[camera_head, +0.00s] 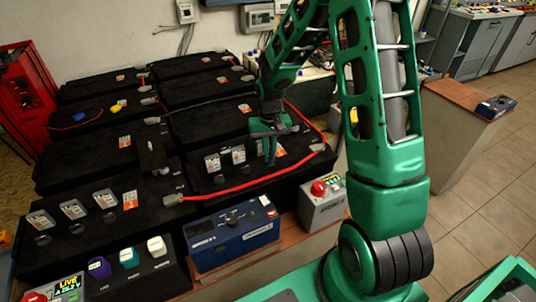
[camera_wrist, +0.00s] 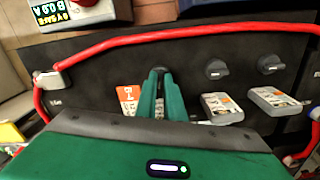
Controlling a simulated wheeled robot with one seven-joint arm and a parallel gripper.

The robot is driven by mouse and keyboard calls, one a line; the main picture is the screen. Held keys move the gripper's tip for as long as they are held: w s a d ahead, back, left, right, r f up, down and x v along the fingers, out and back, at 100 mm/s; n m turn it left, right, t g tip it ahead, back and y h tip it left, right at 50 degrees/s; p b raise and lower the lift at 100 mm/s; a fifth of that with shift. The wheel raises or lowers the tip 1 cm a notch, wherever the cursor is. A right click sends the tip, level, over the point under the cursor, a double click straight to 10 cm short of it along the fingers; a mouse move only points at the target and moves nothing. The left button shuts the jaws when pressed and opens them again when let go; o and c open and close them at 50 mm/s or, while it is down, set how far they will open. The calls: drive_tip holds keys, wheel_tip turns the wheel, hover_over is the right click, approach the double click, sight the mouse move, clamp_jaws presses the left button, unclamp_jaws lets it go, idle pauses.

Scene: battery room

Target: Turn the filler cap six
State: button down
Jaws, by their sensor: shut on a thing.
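My gripper (camera_wrist: 160,78) has its two green fingers close together on a dark round filler cap (camera_wrist: 159,69), which shows only as a small piece between the fingertips. In the head view my gripper (camera_head: 270,160) points down onto the right front black battery (camera_head: 235,188), and the fingers hide the held cap. It stands at the end of a row with two other black caps (camera_wrist: 216,69) (camera_wrist: 270,64), each with a pale tag (camera_wrist: 222,108) (camera_wrist: 275,101) beside it. I cannot read a cap number.
A red cable (camera_head: 235,190) arches along the battery's front edge, close to the caps. A blue box (camera_head: 232,235) and a grey box with a red button (camera_head: 322,200) stand in front. The left front battery has three more caps with tags (camera_head: 73,209).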

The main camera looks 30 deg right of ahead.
drive_tip(key=m, duration=1.1)
drive_tip(key=shift+w+m, duration=0.1)
drive_tip(key=shift+m, duration=0.2)
drive_tip(key=shift+a+m, duration=0.1)
drive_tip(key=shift+m, duration=1.6)
drive_tip(key=shift+w, duration=0.1)
drive_tip(key=c, duration=2)
unclamp_jaws()
drive_tip(key=shift+o, duration=0.7)
